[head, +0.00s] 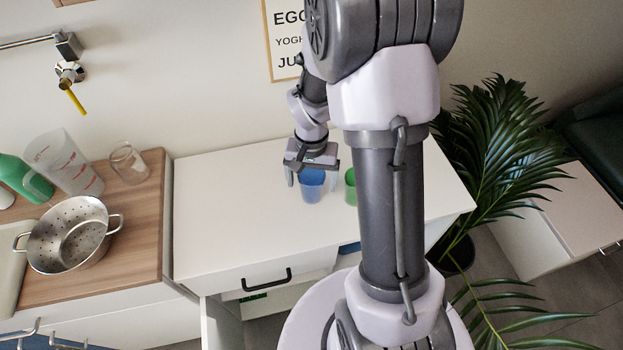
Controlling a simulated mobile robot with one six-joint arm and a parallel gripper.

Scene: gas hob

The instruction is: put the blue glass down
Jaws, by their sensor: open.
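The blue glass (312,187) stands upright on the white cabinet top (225,215). My gripper (311,180) is directly above and around the upper part of the glass, with its jaws open. One finger shows to the left of the glass; the other is at its right side. The gripper body hides the far rim of the glass. Whether a finger touches the glass cannot be told.
A green glass (350,186) stands just right of the blue one, partly hidden by my arm. On the wooden counter (142,215) at left are a colander (70,235), a clear glass (128,163) and a measuring jug (64,163). The white top's left part is clear.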

